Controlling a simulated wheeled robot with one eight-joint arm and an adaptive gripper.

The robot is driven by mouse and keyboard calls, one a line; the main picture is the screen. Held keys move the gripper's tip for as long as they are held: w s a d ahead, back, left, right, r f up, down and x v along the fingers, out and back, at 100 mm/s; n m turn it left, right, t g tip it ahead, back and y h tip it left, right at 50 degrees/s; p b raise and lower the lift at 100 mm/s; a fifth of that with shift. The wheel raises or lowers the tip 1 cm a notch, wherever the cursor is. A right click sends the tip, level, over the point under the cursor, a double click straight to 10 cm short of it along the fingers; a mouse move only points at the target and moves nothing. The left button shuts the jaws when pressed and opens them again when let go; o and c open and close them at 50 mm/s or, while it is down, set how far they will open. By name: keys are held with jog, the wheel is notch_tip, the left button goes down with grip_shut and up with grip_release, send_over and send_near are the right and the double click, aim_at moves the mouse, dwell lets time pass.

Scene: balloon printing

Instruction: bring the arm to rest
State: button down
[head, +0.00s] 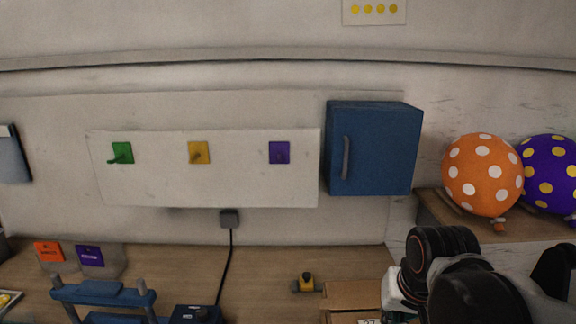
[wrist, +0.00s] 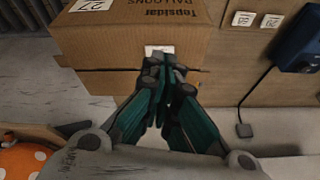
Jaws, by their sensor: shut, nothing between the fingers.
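My gripper (wrist: 165,68) shows in the wrist view with its teal fingers together at the tips and nothing held between them. Its tips overlap the front face of a cardboard box (wrist: 110,42) in that view; I cannot tell whether they touch it. In the head view my dark arm fills the lower right corner, and the fingers are mostly hidden behind it. The cardboard box (head: 352,293) is partly cut off at the bottom edge there, just left of my arm.
An orange dotted balloon (head: 482,174) and a purple dotted balloon (head: 550,172) sit on a shelf at right. A blue cabinet (head: 368,150) and a white hook panel (head: 225,185) are on the wall. A blue press-like frame (head: 105,294) stands on the wooden bench (head: 265,270).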

jog(key=s+f+n+t+b, duration=0.2)
jog(key=s+f+t+b, duration=0.1)
jog(key=s+b, duration=0.2)
jog(key=shift+s, duration=0.85)
dwell(1.0)
